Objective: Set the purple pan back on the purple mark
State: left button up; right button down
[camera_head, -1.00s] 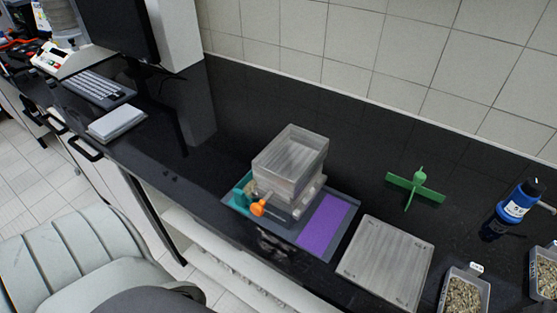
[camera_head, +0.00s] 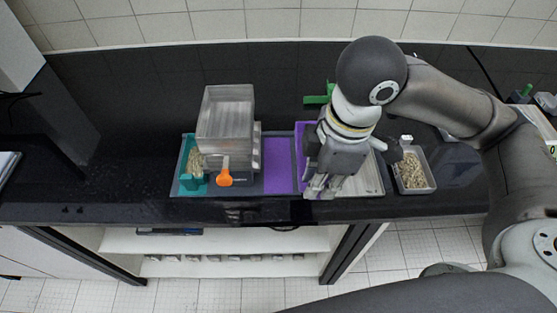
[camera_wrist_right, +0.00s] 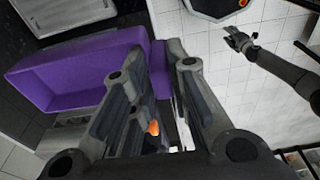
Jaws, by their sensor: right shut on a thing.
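The purple mark (camera_head: 278,165) is a flat strip on the grey tray (camera_head: 231,191), right of the sieve shaker, and is bare. The purple pan (camera_head: 301,142) shows as a narrow strip just right of the mark, mostly hidden behind my right gripper (camera_head: 320,188). In the right wrist view the pan (camera_wrist_right: 80,68) is tilted and looks empty. My right gripper (camera_wrist_right: 158,68) is shut on its end there. My left gripper (camera_wrist_right: 240,42) appears small in the background of that view, too small to read its jaws.
The clear sieve box (camera_head: 226,120) stands on the shaker with an orange knob (camera_head: 224,178). A teal pan (camera_head: 193,182) with grains sits at its left. Right of the mark are a grey plate (camera_head: 371,183) and a tray of grains (camera_head: 413,172). A green object (camera_head: 316,99) lies behind.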

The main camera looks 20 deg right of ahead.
jog(key=w+a+f+p, duration=0.1)
jog(key=w+f, duration=0.3)
jog(key=w+a+f+p, duration=0.1)
jog(key=w+f, duration=0.3)
jog(key=w, duration=0.1)
jog(key=w+a+f+p, duration=0.1)
jog(key=w+f, duration=0.3)
jog(key=shift+w+a+f, duration=0.15)
jog(key=shift+w+f, duration=0.05)
jog(key=shift+f, duration=0.05)
pick_arm(q)
jog(key=r, duration=0.1)
jog(key=s+a+r, duration=0.1)
jog(key=shift+s+a+r, duration=0.1)
jog(key=shift+a+r, duration=0.05)
jog(key=shift+r, duration=0.25)
pick_arm(e)
jog(key=shift+f, duration=0.15)
jog(key=shift+f, duration=0.55)
jog(key=c, duration=1.4)
grip_release()
pick_arm(q)
jog(key=shift+a+r, duration=0.15)
